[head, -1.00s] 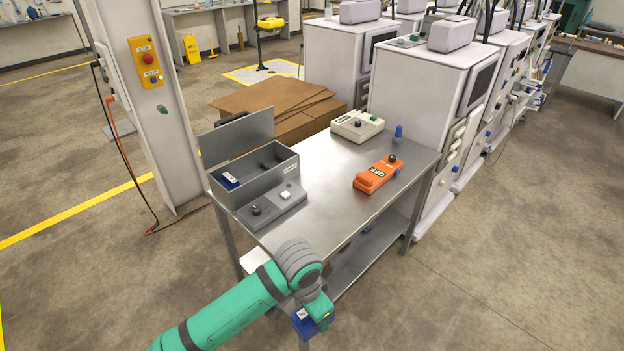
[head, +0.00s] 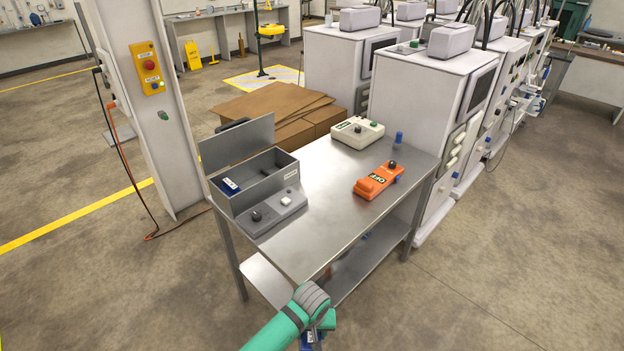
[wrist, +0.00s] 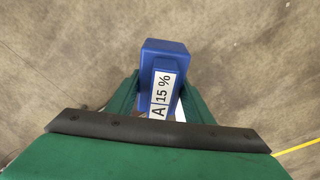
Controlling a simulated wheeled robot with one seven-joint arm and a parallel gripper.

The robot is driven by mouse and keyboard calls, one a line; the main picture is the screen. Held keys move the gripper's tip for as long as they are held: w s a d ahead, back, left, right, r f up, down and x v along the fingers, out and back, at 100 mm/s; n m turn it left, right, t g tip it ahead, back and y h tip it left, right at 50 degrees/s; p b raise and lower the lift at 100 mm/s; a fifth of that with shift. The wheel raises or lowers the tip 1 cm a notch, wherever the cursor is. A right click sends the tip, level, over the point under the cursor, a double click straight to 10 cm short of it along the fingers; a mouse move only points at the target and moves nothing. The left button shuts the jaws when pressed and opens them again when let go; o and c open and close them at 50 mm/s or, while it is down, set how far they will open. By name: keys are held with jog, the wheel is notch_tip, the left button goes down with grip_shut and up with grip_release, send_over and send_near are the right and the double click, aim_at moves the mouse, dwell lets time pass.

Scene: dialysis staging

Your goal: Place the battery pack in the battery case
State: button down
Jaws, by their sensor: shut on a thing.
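My gripper (wrist: 160,98) is shut on a blue battery pack (wrist: 165,52) with a white label reading "A 15 %" in the wrist view. In the head view the blue pack (head: 312,343) shows at the bottom edge, below my green arm, in front of the table and partly cut off. The grey battery case (head: 222,202) stands on the table's left side with its lid (head: 236,146) raised. Inside, a blue pack with a white label (head: 229,186) lies in the left compartment. The right compartment looks empty.
The metal table (head: 315,215) also bears an orange device marked OFF (head: 375,181), a beige box (head: 358,131) and a small blue item (head: 398,138). A grey panel with a knob and white button (head: 272,213) adjoins the case's front. White machines (head: 412,125) stand behind right.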

jog(key=f, duration=0.2)
jog(key=s+f, duration=0.1)
jog(key=f, duration=0.2)
jog(key=shift+s+d, duration=0.2)
jog(key=shift+a, duration=0.15)
